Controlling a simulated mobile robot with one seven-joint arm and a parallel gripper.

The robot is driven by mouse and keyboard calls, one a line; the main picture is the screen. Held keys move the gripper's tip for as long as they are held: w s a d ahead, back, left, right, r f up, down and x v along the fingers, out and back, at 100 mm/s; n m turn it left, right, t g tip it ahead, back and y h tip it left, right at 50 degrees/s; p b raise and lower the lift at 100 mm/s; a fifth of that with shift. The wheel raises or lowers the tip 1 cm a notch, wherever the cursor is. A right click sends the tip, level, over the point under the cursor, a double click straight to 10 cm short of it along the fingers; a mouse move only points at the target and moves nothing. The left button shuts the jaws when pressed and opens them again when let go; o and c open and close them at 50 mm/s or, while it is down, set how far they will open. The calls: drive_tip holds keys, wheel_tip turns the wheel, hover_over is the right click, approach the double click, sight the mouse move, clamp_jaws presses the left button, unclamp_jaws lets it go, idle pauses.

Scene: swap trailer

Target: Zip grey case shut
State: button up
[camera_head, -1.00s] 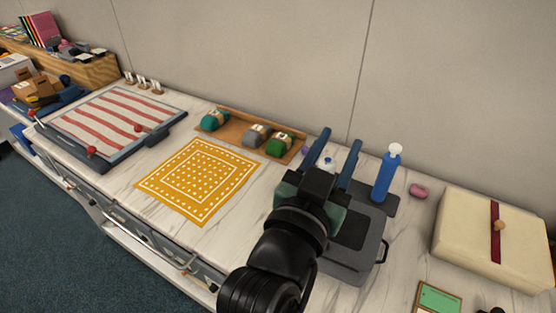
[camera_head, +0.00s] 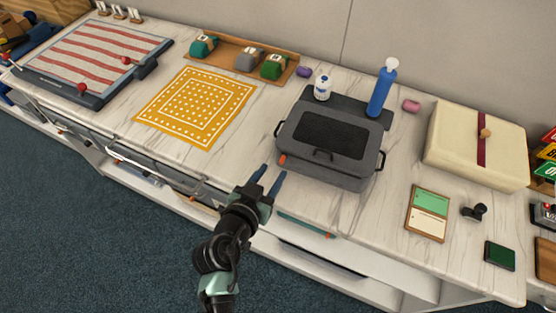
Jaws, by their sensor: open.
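The grey case (camera_head: 345,165) sits on the marble counter, right of centre, with its dark-panelled lid lying flat on top. It has handles on its front and sides. An orange tab (camera_head: 283,159) shows at its front left corner; it looks like the zip pull. My gripper (camera_head: 270,178) is open and empty, just in front and to the left of that corner, near the counter's front edge. Its two blue fingers point toward the case and appear apart from it. I cannot tell how far the zip is closed.
A blue bottle (camera_head: 382,88) and a white bottle (camera_head: 322,88) stand behind the case on a dark mat. A yellow cloth (camera_head: 196,107) lies to the left. A cream box (camera_head: 455,145) and a green-and-cream card (camera_head: 428,212) are to the right.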

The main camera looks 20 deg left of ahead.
sight(282, 159)
drive_tip(key=shift+x, duration=2.6)
clamp_jaws()
